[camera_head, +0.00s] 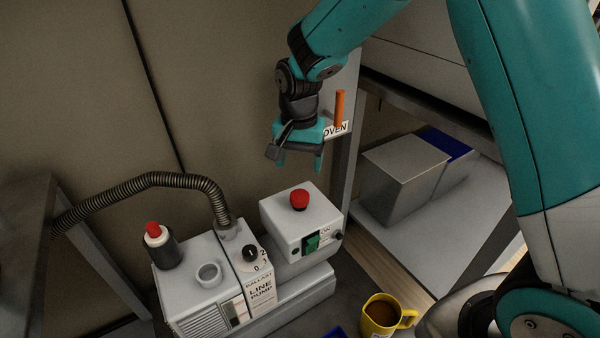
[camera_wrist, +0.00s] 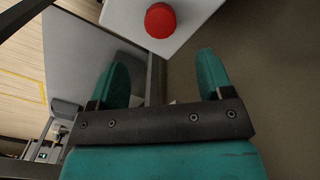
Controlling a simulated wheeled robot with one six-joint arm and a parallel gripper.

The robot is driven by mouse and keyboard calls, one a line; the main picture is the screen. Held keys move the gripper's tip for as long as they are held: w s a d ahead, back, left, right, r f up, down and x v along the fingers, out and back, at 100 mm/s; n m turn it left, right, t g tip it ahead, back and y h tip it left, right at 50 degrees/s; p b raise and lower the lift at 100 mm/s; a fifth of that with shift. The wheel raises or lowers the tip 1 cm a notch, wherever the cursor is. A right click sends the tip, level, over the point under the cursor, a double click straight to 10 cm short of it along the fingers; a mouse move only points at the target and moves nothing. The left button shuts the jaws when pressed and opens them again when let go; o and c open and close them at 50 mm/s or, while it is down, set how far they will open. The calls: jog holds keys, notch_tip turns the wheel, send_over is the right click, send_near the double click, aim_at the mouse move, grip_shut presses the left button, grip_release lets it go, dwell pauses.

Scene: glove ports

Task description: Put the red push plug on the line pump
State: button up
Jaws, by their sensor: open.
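The line pump (camera_head: 262,293) is a light grey machine at the lower centre, with a dial, an open round port (camera_head: 208,274) and a ribbed hose. A red round-topped plug or button (camera_head: 299,199) sits on its right-hand box (camera_head: 295,225), above a green switch. It also shows in the wrist view (camera_wrist: 160,20). A smaller red cap (camera_head: 153,229) tops a white and black cylinder at the left. I cannot tell for sure which red piece is the push plug. My gripper (camera_head: 299,164) is open and empty above the box; its fingers also show in the wrist view (camera_wrist: 164,68).
A yellow mug (camera_head: 380,316) with brown contents stands at the front right. A post labelled OVEN (camera_head: 345,160), with an orange rod (camera_head: 340,108), stands close right of my gripper. Grey boxes (camera_head: 402,172) sit on a shelf behind. The ribbed hose (camera_head: 140,185) arches at the left.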

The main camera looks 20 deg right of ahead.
jog(key=s+a+r+n+y, duration=0.25)
jog(key=s+r+n, duration=0.35)
jog(key=s+r, duration=0.45)
jog(key=s+a+r+n+y, duration=0.1)
jog(key=s+r+n, duration=0.2)
jog(key=s+n, duration=0.5)
jog(key=s, duration=0.8)
jog(key=shift+a+r+y, duration=0.15)
jog(key=shift+a+y, duration=0.15)
jog(key=shift+y, duration=0.05)
